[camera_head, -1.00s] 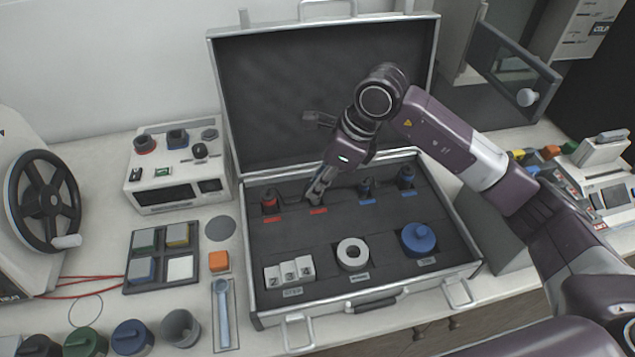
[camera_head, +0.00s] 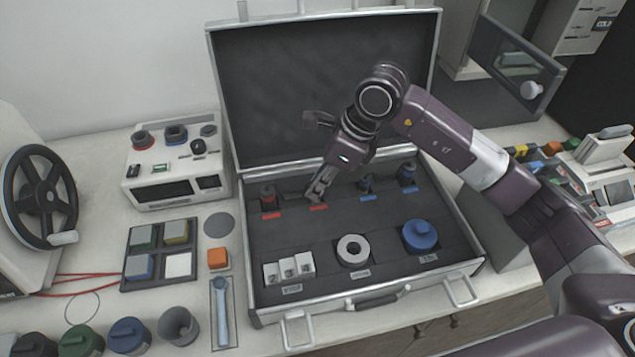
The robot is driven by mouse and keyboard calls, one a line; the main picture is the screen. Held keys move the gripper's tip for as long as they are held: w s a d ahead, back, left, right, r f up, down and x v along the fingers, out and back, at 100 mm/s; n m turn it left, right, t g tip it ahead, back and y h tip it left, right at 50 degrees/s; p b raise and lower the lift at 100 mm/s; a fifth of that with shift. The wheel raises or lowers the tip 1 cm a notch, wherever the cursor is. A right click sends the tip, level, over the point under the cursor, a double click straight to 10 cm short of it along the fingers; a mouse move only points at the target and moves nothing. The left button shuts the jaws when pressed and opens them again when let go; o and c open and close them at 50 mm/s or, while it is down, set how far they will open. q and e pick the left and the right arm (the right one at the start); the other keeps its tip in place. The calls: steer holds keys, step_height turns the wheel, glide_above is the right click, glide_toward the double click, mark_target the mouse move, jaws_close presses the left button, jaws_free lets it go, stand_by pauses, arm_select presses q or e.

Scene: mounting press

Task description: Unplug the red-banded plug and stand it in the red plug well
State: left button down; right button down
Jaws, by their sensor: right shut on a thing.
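The open case (camera_head: 262,318) has a dark insert with a row of wells at the back, two over red labels and two over blue labels. My right gripper (camera_head: 318,192) is at the second red label (camera_head: 318,208), pointing down and left. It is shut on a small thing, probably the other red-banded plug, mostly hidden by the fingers. I cannot tell whether that plug is seated in its well. My left gripper is not in view.
White blocks (camera_head: 305,263), a white ring (camera_head: 353,250) and a blue knobbed piece (camera_head: 420,236) fill the case front. A white instrument (camera_head: 165,190) stands left. The raised lid (camera_head: 320,90) is close behind my gripper.

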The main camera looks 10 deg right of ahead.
steer(key=shift+f, duration=0.1)
steer(key=c, duration=1.2)
jaws_free()
steer(key=shift+c, duration=0.2)
steer(key=shift+r+p, duration=1.9)
steer(key=shift+r, duration=1.9)
